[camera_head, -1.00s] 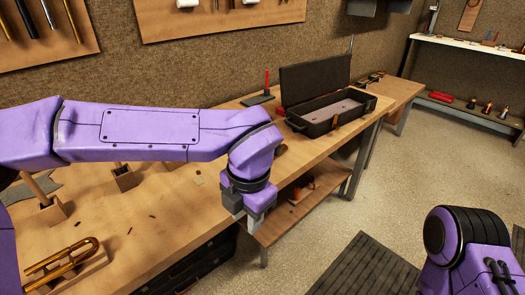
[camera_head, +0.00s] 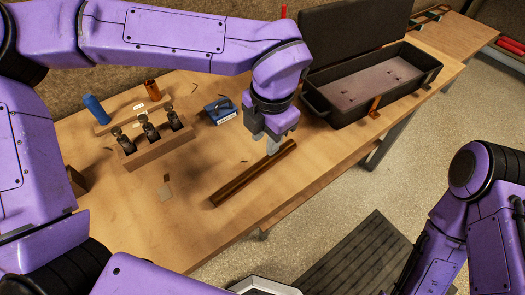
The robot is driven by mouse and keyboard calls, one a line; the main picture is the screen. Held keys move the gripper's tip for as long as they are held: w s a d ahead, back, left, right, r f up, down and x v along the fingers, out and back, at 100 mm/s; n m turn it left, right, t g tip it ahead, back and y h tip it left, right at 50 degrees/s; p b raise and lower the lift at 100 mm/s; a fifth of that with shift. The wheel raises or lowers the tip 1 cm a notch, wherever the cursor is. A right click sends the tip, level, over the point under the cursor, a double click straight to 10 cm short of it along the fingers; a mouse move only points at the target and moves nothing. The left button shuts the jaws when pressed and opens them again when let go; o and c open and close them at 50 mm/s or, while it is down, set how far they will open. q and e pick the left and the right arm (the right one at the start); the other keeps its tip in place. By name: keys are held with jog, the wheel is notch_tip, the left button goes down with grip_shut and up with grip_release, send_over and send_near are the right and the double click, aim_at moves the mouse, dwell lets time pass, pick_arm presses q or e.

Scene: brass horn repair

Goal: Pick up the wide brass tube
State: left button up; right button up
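A long, dark brass tube (camera_head: 245,178) lies slantwise on the wooden workbench, close to its front edge. My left gripper (camera_head: 273,146) points down over the tube's far right end. Its pale finger looks to be at or just behind the tube, but I cannot tell whether it touches. The gap between the fingers does not show clearly, so I cannot tell if it is open or shut. My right arm shows at the right side, and its gripper is out of view.
An open black case (camera_head: 438,68) stands at the bench's right end. A wooden block (camera_head: 160,149) with several dark parts, a blue bottle (camera_head: 96,109), a short copper cylinder (camera_head: 152,90) and a small blue box (camera_head: 219,111) stand behind the tube. The bench (camera_head: 185,235) is clear at front left.

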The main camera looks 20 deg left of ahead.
aim_at(258, 167)
pick_arm(q)
jog(key=f, duration=0.1)
jog(key=s+f, duration=0.2)
jog(key=shift+s+a+f, duration=0.1)
jog(key=shift+a, duration=0.15)
jog(key=f, duration=0.5)
jog(key=shift+w+a, duration=0.25)
jog(key=shift+a, duration=0.1)
jog(key=shift+s+f, duration=0.1)
grip_shut()
